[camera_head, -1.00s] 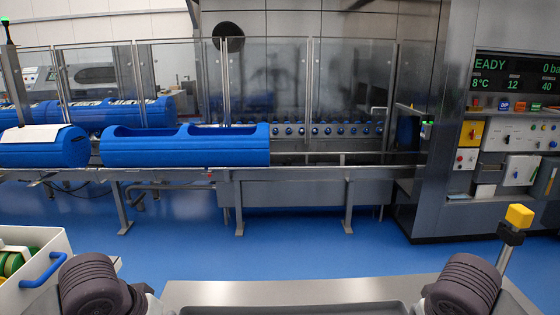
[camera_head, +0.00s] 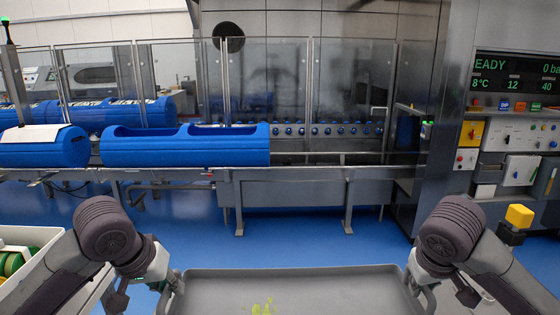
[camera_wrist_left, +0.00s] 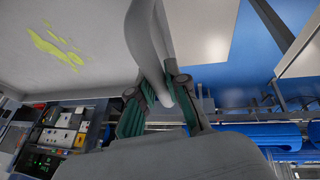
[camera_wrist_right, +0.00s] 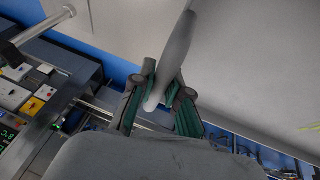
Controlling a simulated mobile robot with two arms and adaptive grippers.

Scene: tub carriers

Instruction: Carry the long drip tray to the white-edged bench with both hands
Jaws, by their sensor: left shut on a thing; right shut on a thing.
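The long drip tray (camera_head: 330,288) is grey and shallow, with a yellow-green smear on its floor. It is at the bottom middle of the head view, cut off by the lower edge. My left gripper (camera_head: 165,285) is at the tray's left end, shut on its handle; the left wrist view shows the fingers (camera_wrist_left: 165,100) around the grey bar. My right gripper (camera_head: 422,285) is at the right end, shut on the other handle, as in the right wrist view (camera_wrist_right: 160,90). I cannot make out a white-edged bench in the head view.
A white bin (camera_head: 18,240) with green and yellow round items stands at the lower left. A steel conveyor line (camera_head: 290,172) with blue tubs (camera_head: 190,150) runs across the back. A control cabinet (camera_head: 515,150) is at the right. Blue floor (camera_head: 300,245) lies clear between.

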